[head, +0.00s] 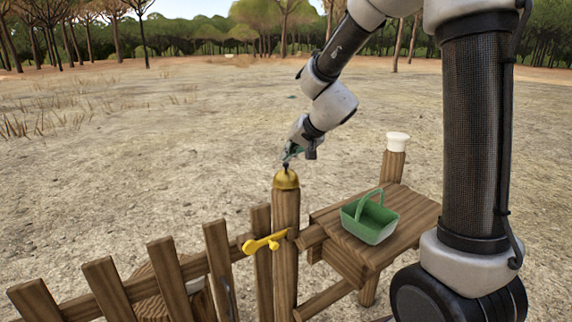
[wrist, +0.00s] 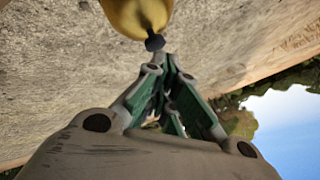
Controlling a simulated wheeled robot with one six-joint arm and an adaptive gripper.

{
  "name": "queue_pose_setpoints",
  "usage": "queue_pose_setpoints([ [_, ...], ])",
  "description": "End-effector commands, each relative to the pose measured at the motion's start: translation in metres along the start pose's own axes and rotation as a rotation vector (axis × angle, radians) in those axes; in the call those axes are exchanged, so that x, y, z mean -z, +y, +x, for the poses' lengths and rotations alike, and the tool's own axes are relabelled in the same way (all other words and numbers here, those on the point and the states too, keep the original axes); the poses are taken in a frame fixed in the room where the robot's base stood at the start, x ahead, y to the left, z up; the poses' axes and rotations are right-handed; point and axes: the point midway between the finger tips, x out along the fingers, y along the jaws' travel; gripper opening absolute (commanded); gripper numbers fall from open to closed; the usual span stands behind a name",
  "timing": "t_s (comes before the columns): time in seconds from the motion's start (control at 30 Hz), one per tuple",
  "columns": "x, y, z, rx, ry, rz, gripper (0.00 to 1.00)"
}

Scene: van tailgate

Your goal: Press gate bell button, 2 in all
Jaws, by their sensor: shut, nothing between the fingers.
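The gate bell (head: 286,180) is a yellow-gold dome on top of a wooden post, with a small dark button (head: 286,166) on its crown. In the wrist view the bell (wrist: 135,15) is at the top edge, with its dark button (wrist: 154,42) pointing at my fingertips. My gripper (head: 287,158) is shut and empty, its fingertips right at the button. In the wrist view my gripper (wrist: 165,62) has its green-sided fingers together just below the button. I cannot tell whether the tips touch it or whether it is pushed in.
A yellow latch (head: 264,243) is on the gate beside the post. A wooden picket gate (head: 105,290) runs to the left. A green basket (head: 370,218) stands on a wooden shelf (head: 418,211) at right, near a white-capped post (head: 397,142). Open dry ground lies behind.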

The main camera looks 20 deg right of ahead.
Motion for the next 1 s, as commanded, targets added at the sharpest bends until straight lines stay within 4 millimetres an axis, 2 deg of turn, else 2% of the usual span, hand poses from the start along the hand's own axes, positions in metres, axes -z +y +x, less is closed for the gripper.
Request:
queue_pose_setpoints([
  [1.0, -0.0051, 0.0052, 0.0068, 0.0, -0.001, 0.0, 0.0],
])
